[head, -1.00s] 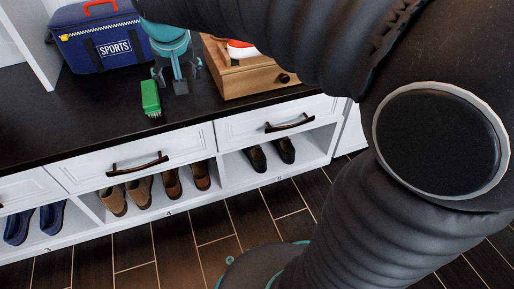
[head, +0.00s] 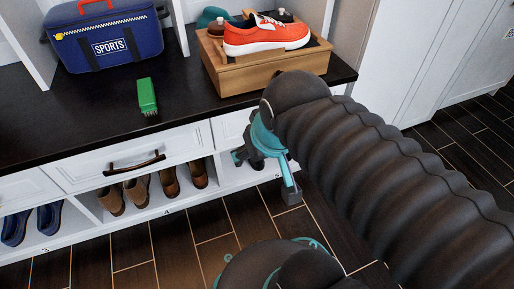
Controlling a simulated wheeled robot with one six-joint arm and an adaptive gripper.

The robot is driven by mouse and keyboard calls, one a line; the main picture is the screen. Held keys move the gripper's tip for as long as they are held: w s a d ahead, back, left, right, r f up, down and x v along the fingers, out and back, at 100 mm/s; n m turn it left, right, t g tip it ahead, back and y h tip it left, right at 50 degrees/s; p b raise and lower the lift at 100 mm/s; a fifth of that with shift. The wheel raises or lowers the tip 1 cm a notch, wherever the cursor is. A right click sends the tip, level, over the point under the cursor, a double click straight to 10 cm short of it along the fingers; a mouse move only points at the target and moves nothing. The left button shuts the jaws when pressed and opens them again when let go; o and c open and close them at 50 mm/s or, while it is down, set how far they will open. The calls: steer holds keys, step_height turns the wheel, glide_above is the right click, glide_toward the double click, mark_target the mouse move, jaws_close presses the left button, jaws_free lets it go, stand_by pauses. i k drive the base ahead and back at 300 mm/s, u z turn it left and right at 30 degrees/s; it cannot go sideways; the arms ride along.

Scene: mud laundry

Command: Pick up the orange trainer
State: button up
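The orange trainer (head: 268,37), with a white sole, lies across the top of a wooden box (head: 262,75) on the dark bench top. Its toe points left in the head view. My gripper (head: 265,176) is below and in front of the box, by the front of the bench. Its teal and dark fingers are spread apart with nothing seen between them. It is well clear of the trainer.
A green brush (head: 147,96) lies on the dark bench top (head: 85,110). A blue sports bag (head: 104,42) stands at the back left. Several shoes sit in cubbies below the drawers. The tiled floor (head: 185,240) is clear.

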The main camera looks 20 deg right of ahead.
mark_target(259, 33)
steer(key=z, duration=0.55)
steer(key=k, duration=1.3)
steer(key=u, duration=0.35)
steer(key=i, duration=0.9)
steer(key=u, duration=0.6)
